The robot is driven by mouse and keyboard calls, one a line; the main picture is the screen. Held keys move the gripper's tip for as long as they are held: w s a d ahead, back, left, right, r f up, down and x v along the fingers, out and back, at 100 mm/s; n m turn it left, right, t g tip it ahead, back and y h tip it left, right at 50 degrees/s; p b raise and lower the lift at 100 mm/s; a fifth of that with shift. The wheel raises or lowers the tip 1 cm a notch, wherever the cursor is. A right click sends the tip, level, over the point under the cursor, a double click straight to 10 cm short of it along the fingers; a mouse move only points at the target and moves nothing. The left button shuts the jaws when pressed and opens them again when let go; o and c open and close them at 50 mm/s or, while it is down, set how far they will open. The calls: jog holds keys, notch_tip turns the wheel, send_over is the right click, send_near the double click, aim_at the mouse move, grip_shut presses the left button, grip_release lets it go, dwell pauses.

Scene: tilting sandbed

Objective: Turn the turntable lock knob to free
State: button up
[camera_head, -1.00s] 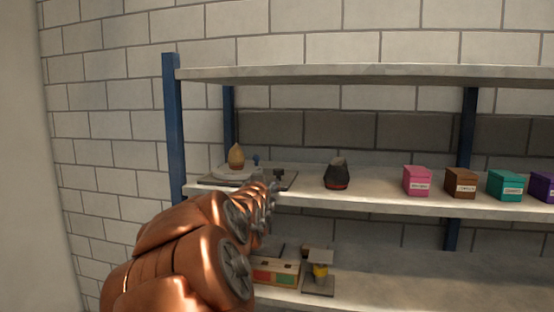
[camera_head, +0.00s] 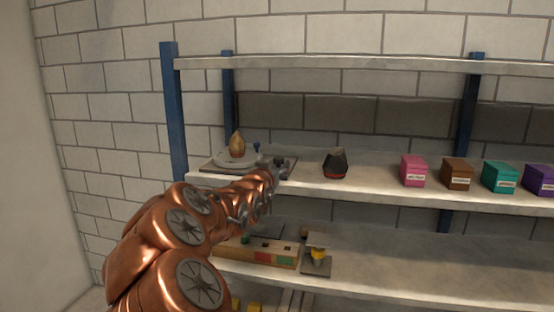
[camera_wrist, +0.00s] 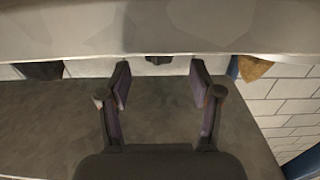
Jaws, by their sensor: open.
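The turntable (camera_head: 226,165) is a pale disc on a flat board at the left end of the middle shelf, with a golden pear-shaped piece (camera_head: 237,145) on it. A small blue knob (camera_head: 257,147) stands behind it. My gripper (camera_head: 280,168) is at the board's right end and hides part of it. In the wrist view, which appears upside down, my gripper (camera_wrist: 160,84) is open and empty. A small dark block (camera_wrist: 158,60), possibly the lock knob, shows beyond and between the fingertips, apart from them. Its setting cannot be read. The golden piece (camera_wrist: 255,67) shows at right.
Pink (camera_head: 413,171), brown (camera_head: 458,174), teal (camera_head: 500,177) and purple (camera_head: 540,180) boxes stand farther right. The upper shelf (camera_head: 350,65) is above. A long wooden box (camera_head: 265,253) is on the shelf below.

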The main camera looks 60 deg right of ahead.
aim_at(281, 161)
jog(key=shift+p+x, duration=0.45)
jog(key=shift+x, duration=1.3)
jog(key=shift+c, duration=0.2)
jog(key=c, duration=1.1)
jog(key=b, duration=0.2)
jog(key=n+t+b, duration=0.1)
jog(key=b, duration=0.1)
jog(key=shift+s+f+t+y, duration=0.1)
jog(key=shift+f+t+y, duration=0.15)
jog(key=shift+t+y, duration=0.05)
jog(key=n+t+y+b, duration=0.1)
jog(key=t+b, duration=0.1)
jog(key=b, duration=0.1)
jog(key=n+t+y+b, duration=0.1)
jog(key=n+t+b, duration=0.1)
jog(key=b, duration=0.2)
jog(key=shift+s+d+r, duration=0.15)
jog(key=shift+s, duration=0.05)
jog(key=shift+r+n+t+y+b, duration=0.1)
jog(key=shift+n+t+y+b, duration=0.6)
jog(key=shift+t+y, duration=0.15)
jog(key=shift+s+d+n+t+y, duration=0.1)
jog(key=shift+n+t+y, duration=0.4)
jog(key=shift+y, duration=0.2)
jog(key=shift+s+d+n+t+y, duration=0.1)
jog(key=shift+d+n+t+y, duration=0.05)
jog(key=shift+n+t+y, duration=0.45)
